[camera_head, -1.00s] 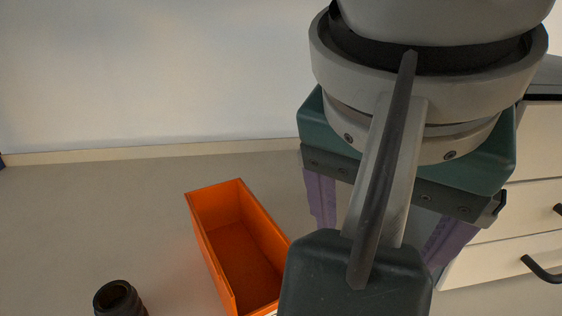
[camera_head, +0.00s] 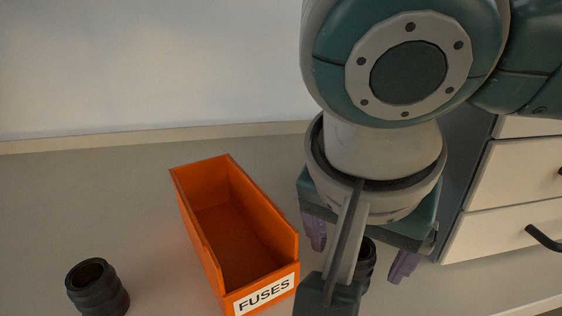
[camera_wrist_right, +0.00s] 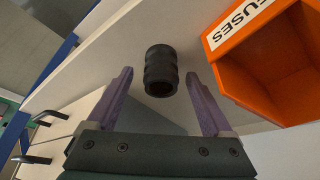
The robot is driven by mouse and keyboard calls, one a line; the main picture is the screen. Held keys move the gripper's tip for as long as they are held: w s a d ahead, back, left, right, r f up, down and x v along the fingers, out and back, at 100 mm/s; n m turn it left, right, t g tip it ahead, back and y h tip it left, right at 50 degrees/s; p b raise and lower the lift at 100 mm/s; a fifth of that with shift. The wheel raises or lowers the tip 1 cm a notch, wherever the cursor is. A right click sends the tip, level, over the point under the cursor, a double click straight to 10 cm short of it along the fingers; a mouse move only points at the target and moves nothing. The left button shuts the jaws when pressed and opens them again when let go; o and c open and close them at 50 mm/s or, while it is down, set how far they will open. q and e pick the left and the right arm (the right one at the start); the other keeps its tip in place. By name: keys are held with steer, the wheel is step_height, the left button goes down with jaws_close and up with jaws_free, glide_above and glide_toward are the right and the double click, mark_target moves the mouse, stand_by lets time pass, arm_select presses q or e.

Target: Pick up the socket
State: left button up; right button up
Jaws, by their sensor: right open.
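A black ribbed socket (camera_wrist_right: 161,71) stands on the pale bench in the right wrist view, ahead of and between the two open purple fingers of my right gripper (camera_wrist_right: 158,100). The fingers do not touch it. In the head view this socket (camera_head: 366,262) is partly hidden behind my right gripper (camera_head: 358,256), which is above and around it. A second black socket (camera_head: 97,288) stands at the lower left of the head view, with its open round top facing up. My left gripper is not in view.
An orange open bin (camera_head: 176,192) labelled FUSES stands between the two sockets, close to my right gripper's left finger in the head view. White drawers (camera_head: 510,195) with dark handles are at the right. The bench left of the bin is mostly clear.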

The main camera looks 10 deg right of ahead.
jaws_close()
stand_by(0.5)
steer(key=shift+r, duration=0.15)
